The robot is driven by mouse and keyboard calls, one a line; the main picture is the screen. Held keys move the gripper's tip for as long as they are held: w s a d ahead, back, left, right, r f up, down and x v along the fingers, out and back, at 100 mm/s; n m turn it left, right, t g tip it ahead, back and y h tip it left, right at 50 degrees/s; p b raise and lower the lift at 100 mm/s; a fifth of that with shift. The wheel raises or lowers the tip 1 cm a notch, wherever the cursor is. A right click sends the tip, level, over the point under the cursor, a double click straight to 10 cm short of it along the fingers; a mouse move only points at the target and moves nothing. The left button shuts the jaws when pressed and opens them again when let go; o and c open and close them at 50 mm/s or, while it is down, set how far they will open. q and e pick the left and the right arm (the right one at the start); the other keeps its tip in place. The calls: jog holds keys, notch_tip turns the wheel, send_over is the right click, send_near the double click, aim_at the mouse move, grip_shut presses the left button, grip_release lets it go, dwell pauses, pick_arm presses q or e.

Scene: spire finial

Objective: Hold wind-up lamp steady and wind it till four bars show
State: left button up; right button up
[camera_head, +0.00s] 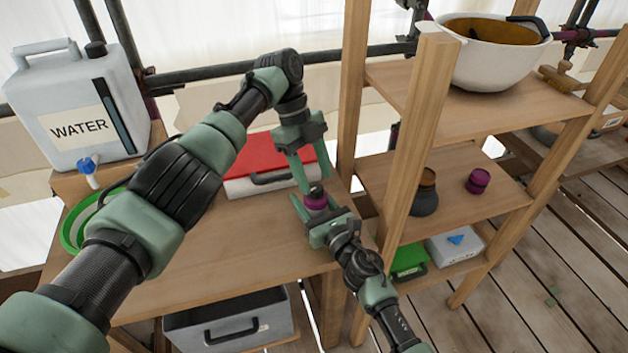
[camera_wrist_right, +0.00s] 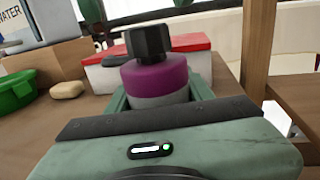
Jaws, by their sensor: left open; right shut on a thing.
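The wind-up lamp appears to be the small purple and grey thing with a dark knob (camera_head: 316,199) above the wooden table's right end. In the right wrist view its purple band (camera_wrist_right: 155,77) sits over a grey lower body, with a black faceted knob (camera_wrist_right: 149,43) on top. My right gripper (camera_head: 318,207) is shut around its lower body. The lamp looks upright. My left gripper (camera_head: 312,180) points down, open, just above the knob; its fingertips show at the top of the right wrist view (camera_wrist_right: 140,8). I see no charge bars on the lamp.
A red-lidded white box (camera_head: 272,160) lies behind the lamp. A water canister (camera_head: 75,100) and green basin (camera_head: 78,228) are at left. A shelf post (camera_head: 412,140) rises close on the right. Shelves hold a white pot (camera_head: 490,62), a dark jar (camera_head: 425,197) and a purple item (camera_head: 478,181).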

aim_at(314, 186)
pick_arm(q)
notch_tip(314, 186, up, 7)
jog(key=shift+r, duration=0.2)
jog(key=shift+f, duration=0.1)
